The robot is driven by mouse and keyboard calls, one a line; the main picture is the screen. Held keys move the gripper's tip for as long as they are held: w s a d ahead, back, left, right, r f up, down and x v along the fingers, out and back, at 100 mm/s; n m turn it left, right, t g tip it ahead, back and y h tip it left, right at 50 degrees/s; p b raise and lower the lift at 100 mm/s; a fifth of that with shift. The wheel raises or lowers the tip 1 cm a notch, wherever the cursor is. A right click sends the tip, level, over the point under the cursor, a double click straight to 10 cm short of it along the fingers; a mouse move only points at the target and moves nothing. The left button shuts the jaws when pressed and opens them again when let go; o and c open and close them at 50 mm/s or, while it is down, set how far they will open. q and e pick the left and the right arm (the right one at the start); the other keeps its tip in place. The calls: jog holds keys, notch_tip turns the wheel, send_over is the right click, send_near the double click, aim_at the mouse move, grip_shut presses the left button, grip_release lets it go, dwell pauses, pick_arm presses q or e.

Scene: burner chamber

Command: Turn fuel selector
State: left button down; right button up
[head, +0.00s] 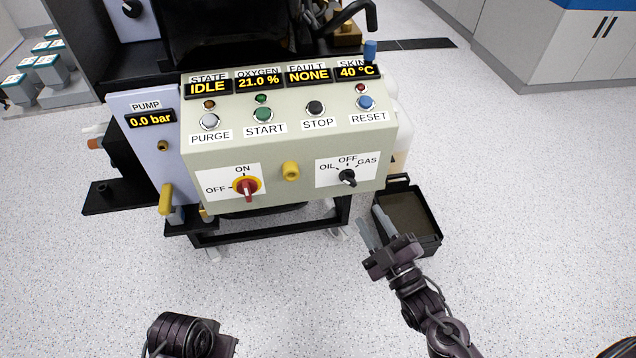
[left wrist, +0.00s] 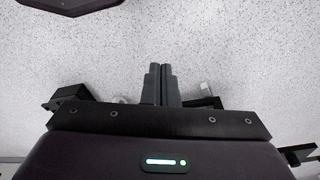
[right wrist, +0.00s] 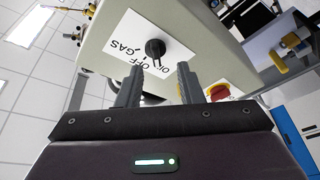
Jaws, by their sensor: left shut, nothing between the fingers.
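The fuel selector (head: 348,178) is a black knob on a white plate marked OIL, OFF and GAS, at the right of the panel's front face. I cannot clearly tell which mark it points to. It also shows in the right wrist view (right wrist: 155,48), ahead of the fingers. My right gripper (head: 373,223) is open and empty, below and slightly right of the knob, apart from it. Its fingers show spread in the right wrist view (right wrist: 159,82). My left gripper (left wrist: 160,82) is shut and empty, over the floor; the head view shows only part of its arm at bottom left.
A red and yellow OFF/ON switch (head: 247,187) and a yellow knob (head: 291,171) sit left of the selector. Buttons and displays line the panel top (head: 285,140). A black open bin (head: 437,225) stands on the floor behind my right gripper. Open floor lies in front.

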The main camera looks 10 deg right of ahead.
aim_at(351, 185)
jog(key=shift+n+t, duration=0.3)
jog(key=shift+t, duration=0.1)
jog(key=x, duration=0.8)
jog(key=shift+s+a+r, duration=0.1)
jog(key=shift+s+r, duration=0.05)
jog(key=shift+r, duration=0.2)
grip_shut()
